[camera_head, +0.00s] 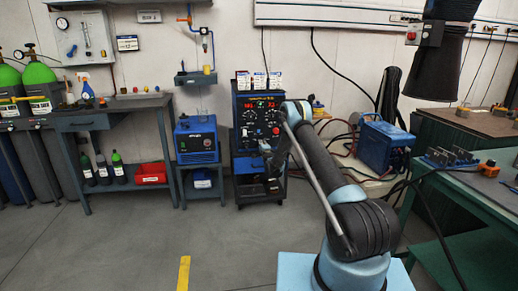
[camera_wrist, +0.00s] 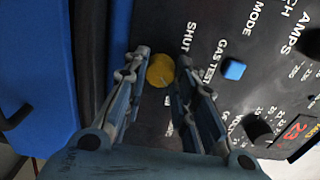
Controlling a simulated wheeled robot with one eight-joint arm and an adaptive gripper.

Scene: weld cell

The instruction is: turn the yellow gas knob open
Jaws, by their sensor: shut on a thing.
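The yellow gas knob (camera_wrist: 160,69) is on the black front panel of the welding machine, beside the printed word SHUT. My gripper (camera_wrist: 162,75) has one finger on each side of the knob and is shut on it. The knob's pointer direction is hard to make out. In the head view the welding machine (camera_head: 246,108) stands against the wall, and my arm reaches to its front. My gripper (camera_head: 272,155) is small and dark there, and the knob cannot be made out.
A blue gas test button (camera_wrist: 233,69) and a black knob (camera_wrist: 257,129) sit to the right on the panel. A blue box on a stand (camera_head: 196,140) is left of the machine. A green table (camera_head: 470,205) stands at right. The floor (camera_head: 120,240) at front left is clear.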

